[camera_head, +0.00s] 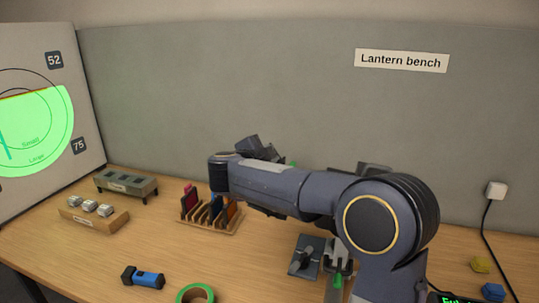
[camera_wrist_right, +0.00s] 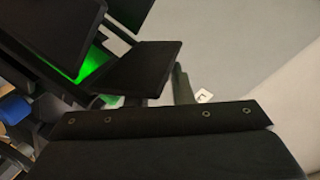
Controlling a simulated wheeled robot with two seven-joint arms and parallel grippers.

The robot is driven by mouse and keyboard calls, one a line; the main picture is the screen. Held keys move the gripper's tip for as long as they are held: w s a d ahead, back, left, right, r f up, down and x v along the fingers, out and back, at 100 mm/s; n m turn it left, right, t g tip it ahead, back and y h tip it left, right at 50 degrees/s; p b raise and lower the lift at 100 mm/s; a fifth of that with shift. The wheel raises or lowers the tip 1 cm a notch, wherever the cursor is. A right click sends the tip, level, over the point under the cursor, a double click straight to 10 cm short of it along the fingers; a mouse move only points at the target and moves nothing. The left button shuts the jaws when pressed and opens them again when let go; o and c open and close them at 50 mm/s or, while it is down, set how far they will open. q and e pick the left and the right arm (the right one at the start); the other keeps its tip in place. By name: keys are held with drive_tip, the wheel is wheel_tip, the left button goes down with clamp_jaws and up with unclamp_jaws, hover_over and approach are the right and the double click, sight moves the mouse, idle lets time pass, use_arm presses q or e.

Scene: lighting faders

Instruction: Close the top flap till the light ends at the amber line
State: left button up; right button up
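A pale panel (camera_head: 84,115) at the left bears a green patch of light (camera_head: 48,112) within ring outlines. The patch has a nearly straight, slightly slanting upper edge, with a thin amber line (camera_head: 30,92) along it; I cannot tell any gap between them. My right arm crosses the middle of the head view and hides most of the lamp and my right gripper. In the right wrist view, dark plates, one of them a flap (camera_wrist_right: 145,70), stand around a green glow (camera_wrist_right: 95,65). Which plate is the top flap is unclear, as are my right fingertips. My left gripper is out of view.
On the bench stand a grey slotted box (camera_head: 126,186), a wooden block with pale knobs (camera_head: 93,212) and a rack of coloured cards (camera_head: 208,212). A blue torch (camera_head: 145,278) and green tape roll (camera_head: 195,294) lie in front. A wall stands behind.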

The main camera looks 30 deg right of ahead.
drive_tip(key=o, duration=0.3)
drive_tip(key=shift+o, duration=0.2)
drive_tip(key=b+v, duration=0.1)
drive_tip(key=v, duration=0.7)
idle(0.4)
